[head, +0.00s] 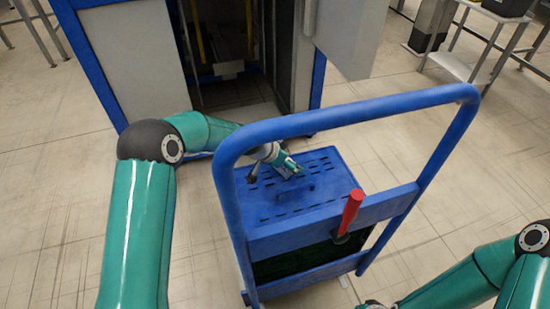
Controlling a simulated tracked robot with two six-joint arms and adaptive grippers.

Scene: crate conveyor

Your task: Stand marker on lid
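The blue slotted lid (270,203) lies flat on top of the crate on the blue cart, with a small raised handle (309,187) near its middle.
The cart's blue push-handle frame (345,117) arches between me and the lid. A blue-and-grey cabinet (127,57) with a dark opening stands behind. A metal table (468,66) is at the top right. The tiled floor is clear on both sides.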

